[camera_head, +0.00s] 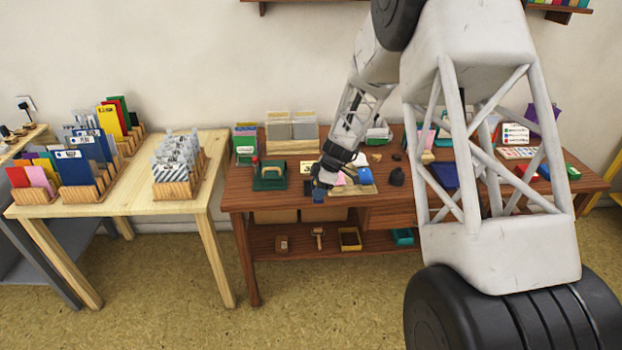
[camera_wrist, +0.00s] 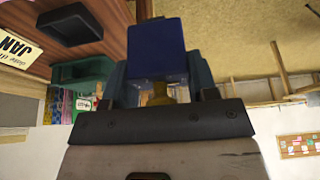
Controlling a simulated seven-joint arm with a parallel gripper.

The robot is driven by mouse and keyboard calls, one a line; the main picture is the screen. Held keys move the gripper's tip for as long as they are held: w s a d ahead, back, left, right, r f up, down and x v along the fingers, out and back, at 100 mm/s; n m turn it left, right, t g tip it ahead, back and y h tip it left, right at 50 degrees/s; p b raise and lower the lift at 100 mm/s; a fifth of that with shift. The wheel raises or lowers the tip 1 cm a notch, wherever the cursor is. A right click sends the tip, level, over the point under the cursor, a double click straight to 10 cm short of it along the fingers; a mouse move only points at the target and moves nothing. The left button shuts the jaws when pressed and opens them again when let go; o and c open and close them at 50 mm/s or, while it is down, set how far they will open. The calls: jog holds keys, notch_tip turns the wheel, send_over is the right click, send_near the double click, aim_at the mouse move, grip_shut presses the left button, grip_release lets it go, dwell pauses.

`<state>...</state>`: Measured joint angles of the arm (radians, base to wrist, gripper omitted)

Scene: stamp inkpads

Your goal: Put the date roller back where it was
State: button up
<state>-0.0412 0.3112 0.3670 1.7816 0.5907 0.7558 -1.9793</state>
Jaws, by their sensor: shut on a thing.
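My gripper (camera_head: 322,183) is shut on a dark blue block-shaped thing (camera_wrist: 156,48), which I take to be the date roller. In the head view the blue thing (camera_head: 319,195) hangs at the front edge of the brown desk; its height above the desk is hard to tell. In the wrist view it sticks out between the fingers, with a brass-coloured part (camera_wrist: 160,95) at its near end. A card (camera_wrist: 16,48) reading "date th…" and "JAN" lies at the left of the wrist view.
A green holder (camera_head: 270,182) stands left of my gripper on the brown desk (camera_head: 237,200). A black tray (camera_wrist: 78,22) shows in the wrist view. A tan board (camera_head: 366,188) and a dark object (camera_head: 397,176) lie to the right.

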jog(key=w, duration=0.4)
jog(key=w+a, duration=0.1)
jog(key=w, duration=0.3)
jog(key=w+f, duration=0.1)
jog(key=w, duration=0.3)
jog(key=shift+w+a, duration=0.1)
jog(key=shift+a, duration=0.15)
jog(key=shift+f, duration=0.15)
jog(key=shift+f, duration=1.7)
jog(key=o, duration=1)
jog(key=shift+f, duration=0.15)
jog(key=v, duration=1.2)
